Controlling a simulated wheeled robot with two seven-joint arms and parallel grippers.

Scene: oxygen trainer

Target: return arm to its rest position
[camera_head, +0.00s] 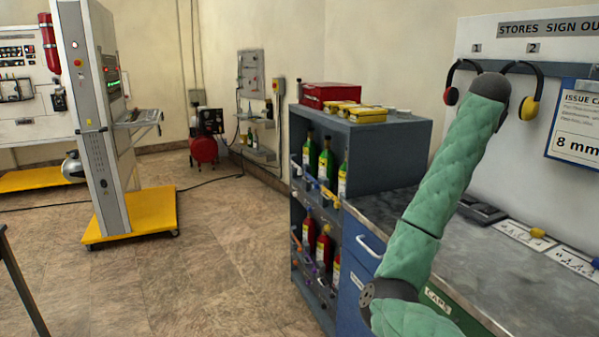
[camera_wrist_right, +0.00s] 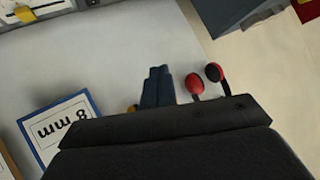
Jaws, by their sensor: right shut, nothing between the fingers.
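My right arm (camera_head: 440,190), in green padding, rises from the bottom right of the head view and stands in front of the sign-out board. Its upper end is close to the ear defenders in the picture, and I cannot tell how far apart they are. My right gripper (camera_wrist_right: 158,78) shows in the right wrist view, its dark fingers together with nothing between them. It points toward the pale board. In the head view this gripper cannot be made out. My left gripper is in neither view.
Red ear defenders (camera_head: 452,95) and yellow ones (camera_head: 528,108) hang on the board (camera_head: 505,60). An "8 mm" card (camera_head: 575,135) hangs right of them. The grey worktop (camera_head: 500,270) lies below. A shelf unit (camera_head: 385,150) with bottles stands left. Floor is open farther left.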

